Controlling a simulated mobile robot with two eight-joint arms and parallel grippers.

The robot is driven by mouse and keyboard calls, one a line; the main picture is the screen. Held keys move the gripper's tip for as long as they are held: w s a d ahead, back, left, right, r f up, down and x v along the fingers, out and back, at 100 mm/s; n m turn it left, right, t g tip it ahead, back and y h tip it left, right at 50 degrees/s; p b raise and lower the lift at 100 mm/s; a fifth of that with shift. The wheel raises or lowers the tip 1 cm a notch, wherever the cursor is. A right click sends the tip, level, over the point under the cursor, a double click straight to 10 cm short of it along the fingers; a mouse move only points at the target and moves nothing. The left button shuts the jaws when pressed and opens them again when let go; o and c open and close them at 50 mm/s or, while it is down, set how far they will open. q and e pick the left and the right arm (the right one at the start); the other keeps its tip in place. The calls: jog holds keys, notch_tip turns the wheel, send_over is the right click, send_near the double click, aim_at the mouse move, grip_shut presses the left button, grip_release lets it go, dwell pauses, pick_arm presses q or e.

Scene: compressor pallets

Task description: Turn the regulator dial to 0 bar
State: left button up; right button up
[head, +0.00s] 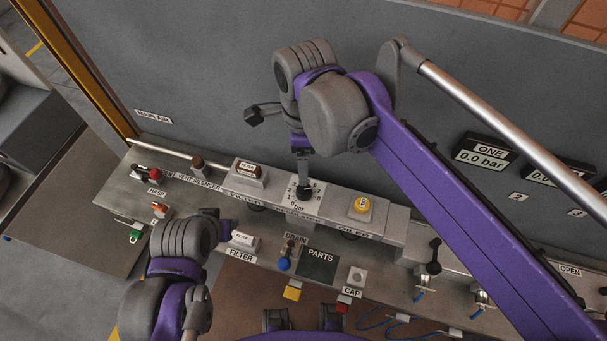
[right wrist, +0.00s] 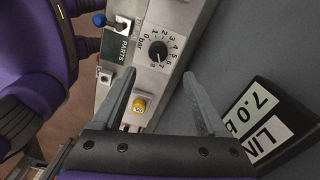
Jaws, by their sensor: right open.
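The regulator dial (right wrist: 158,55) is a round black knob on a white plate with a numbered bar scale, clear in the right wrist view. In the head view the dial (head: 304,194) sits on the panel's raised ledge, partly covered by my right gripper. My right gripper (right wrist: 160,75) is open and empty, its fingers spread to either side below the dial in the wrist view; contact is not visible. My left gripper (head: 230,228) is low at the left, beside the white filter block (head: 242,240); its jaws are unclear.
A yellow button (head: 361,204) stands right of the dial, and a labelled block (head: 247,174) left of it. A parts tray (head: 318,264) and a blue-tipped drain lever (head: 285,263) lie in front. A line gauge (right wrist: 265,120) reads about 7.0 bar.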

aim_at(305, 190)
jog(key=f, duration=1)
jog(key=shift+s+d+f+b, duration=0.15)
jog(key=shift+s+f+b, duration=0.05)
jog(key=shift+b, duration=0.1)
grip_shut()
